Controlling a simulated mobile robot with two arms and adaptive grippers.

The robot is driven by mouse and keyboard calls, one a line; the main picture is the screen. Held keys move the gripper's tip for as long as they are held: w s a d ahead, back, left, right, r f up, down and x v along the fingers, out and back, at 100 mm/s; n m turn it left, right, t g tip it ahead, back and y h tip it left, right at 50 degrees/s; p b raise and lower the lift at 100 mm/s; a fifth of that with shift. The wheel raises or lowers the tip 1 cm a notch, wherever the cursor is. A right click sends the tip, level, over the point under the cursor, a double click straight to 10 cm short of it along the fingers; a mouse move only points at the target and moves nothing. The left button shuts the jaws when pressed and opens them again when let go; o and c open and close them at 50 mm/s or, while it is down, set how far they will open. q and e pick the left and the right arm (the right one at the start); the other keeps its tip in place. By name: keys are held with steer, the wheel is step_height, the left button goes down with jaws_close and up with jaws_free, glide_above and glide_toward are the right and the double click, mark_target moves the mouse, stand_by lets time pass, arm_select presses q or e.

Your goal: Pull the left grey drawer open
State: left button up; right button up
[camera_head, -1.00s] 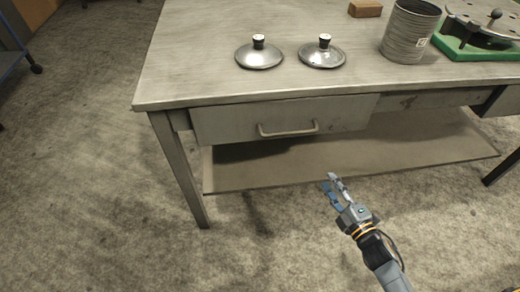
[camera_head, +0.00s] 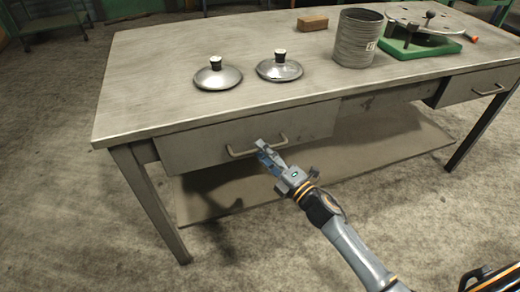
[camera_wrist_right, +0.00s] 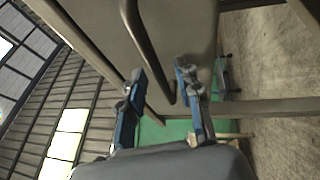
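The left grey drawer (camera_head: 200,148) is under the left part of the table top and looks closed. Its bar handle (camera_head: 257,149) runs across its front. My right gripper (camera_head: 265,152) is just in front of the handle, near its right half. In the right wrist view the gripper (camera_wrist_right: 158,85) is open, its two fingers apart. The handle (camera_wrist_right: 150,45) reaches down from the top between the fingertips there, and neither finger is clearly touching it. My left gripper is in neither view.
The grey table (camera_head: 130,118) carries two metal lids (camera_head: 217,77) (camera_head: 279,68), a metal can (camera_head: 358,40), a brown block (camera_head: 312,22) and a green-based device (camera_head: 420,48). A second drawer (camera_head: 478,86) is at the right. A low shelf (camera_head: 370,160) lies beneath. The floor in front is clear.

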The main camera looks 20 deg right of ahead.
steer(key=shift+x, duration=0.8)
jaws_close()
